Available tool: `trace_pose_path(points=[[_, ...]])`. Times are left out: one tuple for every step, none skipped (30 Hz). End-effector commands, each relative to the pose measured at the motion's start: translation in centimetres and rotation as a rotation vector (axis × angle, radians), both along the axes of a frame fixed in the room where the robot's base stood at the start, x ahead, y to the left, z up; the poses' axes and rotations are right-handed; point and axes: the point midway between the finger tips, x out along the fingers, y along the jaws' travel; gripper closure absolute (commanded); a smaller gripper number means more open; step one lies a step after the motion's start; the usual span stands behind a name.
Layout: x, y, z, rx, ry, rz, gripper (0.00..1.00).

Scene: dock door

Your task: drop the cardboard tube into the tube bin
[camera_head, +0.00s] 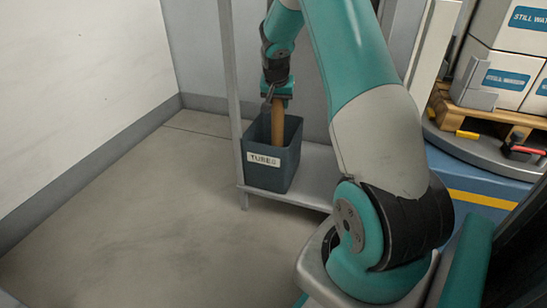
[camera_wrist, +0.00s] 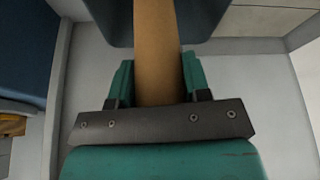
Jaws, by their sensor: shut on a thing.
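The cardboard tube (camera_head: 278,122) is brown and roughly upright, with its lower end inside the dark tube bin (camera_head: 270,177), which has a white "TUBES" label. My gripper (camera_head: 277,94) is above the bin and shut on the upper part of the tube. In the wrist view the tube (camera_wrist: 157,55) runs between my two teal fingers (camera_wrist: 157,85) toward the dark bin (camera_wrist: 205,22). The tube's lower end is hidden by the bin wall, so I cannot tell whether it touches the bottom.
The bin stands on a low grey shelf (camera_head: 313,178) with an upright post (camera_head: 231,100) at its left. Stacked white boxes (camera_head: 497,75) sit on a wooden pallet (camera_head: 470,116) at the right. The floor (camera_head: 130,215) at the left is clear.

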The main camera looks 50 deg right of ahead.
Motion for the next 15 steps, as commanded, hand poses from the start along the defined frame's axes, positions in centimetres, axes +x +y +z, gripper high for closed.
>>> trace_pose_path(points=[[0.00, 0.00, 0.04, 0.000, 0.000, 0.000, 0.54], [0.01, -0.01, 0.05, 0.000, 0.000, 0.000, 0.47], [0.01, -0.01, 0.05, 0.000, 0.000, 0.000, 0.38], [0.01, -0.01, 0.05, 0.000, 0.000, 0.000, 0.31], [-0.01, -0.01, 0.04, 0.000, 0.000, 0.000, 0.27], [0.00, -0.01, 0.06, 0.000, 0.000, 0.000, 0.27], [-0.01, -0.01, 0.05, 0.000, 0.000, 0.000, 0.27], [-0.01, -0.01, 0.04, 0.000, 0.000, 0.000, 0.27], [-0.01, -0.01, 0.04, 0.000, 0.000, 0.000, 0.27], [-0.01, -0.01, 0.04, 0.000, 0.000, 0.000, 0.27], [-0.01, 0.00, 0.03, 0.000, 0.000, 0.000, 0.27], [-0.02, 0.00, 0.08, 0.000, 0.000, 0.000, 0.27], [-0.03, 0.03, 0.20, 0.000, 0.000, 0.000, 0.27], [-0.05, 0.07, 0.40, 0.000, 0.000, 0.000, 0.27], [-0.12, 0.18, 0.80, 0.000, 0.000, 0.000, 0.27]])
